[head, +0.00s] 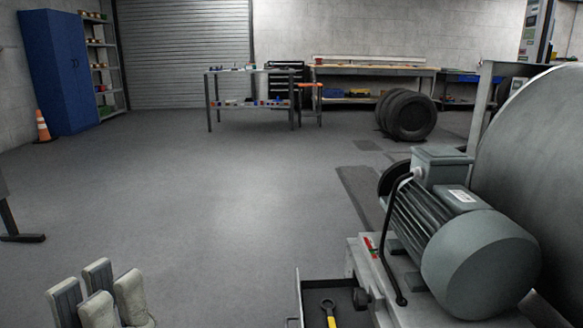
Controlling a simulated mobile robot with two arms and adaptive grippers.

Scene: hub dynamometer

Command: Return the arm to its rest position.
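My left gripper (98,288) shows at the bottom left edge of the head view, with its pale grey fingers pointing up. The fingers stand apart with nothing held between them. The lower part of this gripper and its arm are cut off by the frame. It is over the floor, well left of the machine and touching nothing that I can see. My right gripper is out of view.
A grey electric motor (480,262) and a large drum (535,160) fill the right side. An open drawer (299,300) holds a yellow-handled tool (329,312). A dark stand foot (22,238) is at the left edge. The middle floor is clear.

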